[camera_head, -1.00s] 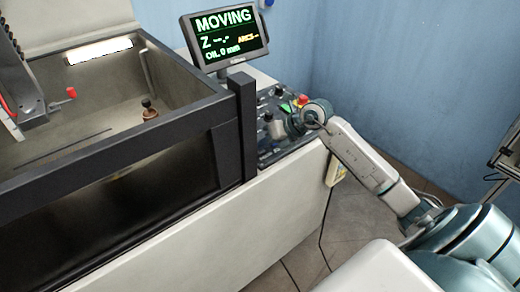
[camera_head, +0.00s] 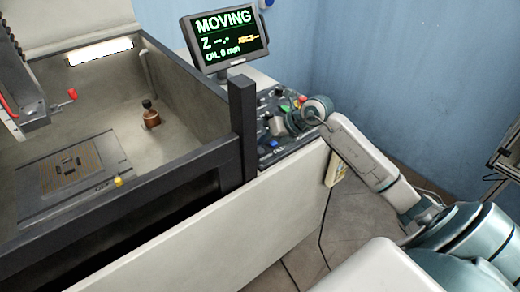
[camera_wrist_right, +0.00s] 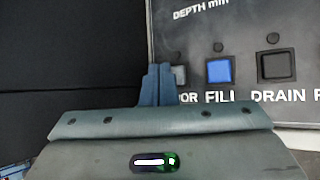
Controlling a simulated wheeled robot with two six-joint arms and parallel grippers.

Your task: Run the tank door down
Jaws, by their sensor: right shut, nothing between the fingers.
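The tank door (camera_head: 170,192) is the dark framed front of the tank, with its top edge now low enough to show the tank floor. The control panel (camera_head: 266,156) stands right of the door post. My right gripper (camera_wrist_right: 158,85) is shut and empty, its fingertips over a button (camera_wrist_right: 179,75) whose label is partly hidden and ends in "OR". The fingers cover part of that button; I cannot tell how far it is pressed. In the head view my right gripper (camera_head: 283,124) is at the panel, its fingertips hard to make out. My left gripper is not in view.
The blue FILL button (camera_wrist_right: 219,70) and dark DRAIN button (camera_wrist_right: 275,65) lie right of the fingers. The monitor (camera_head: 226,40) reads MOVING and OIL 0 mm. A dark post (camera_head: 243,125) stands left of the panel. A plate (camera_head: 72,172) lies in the tank.

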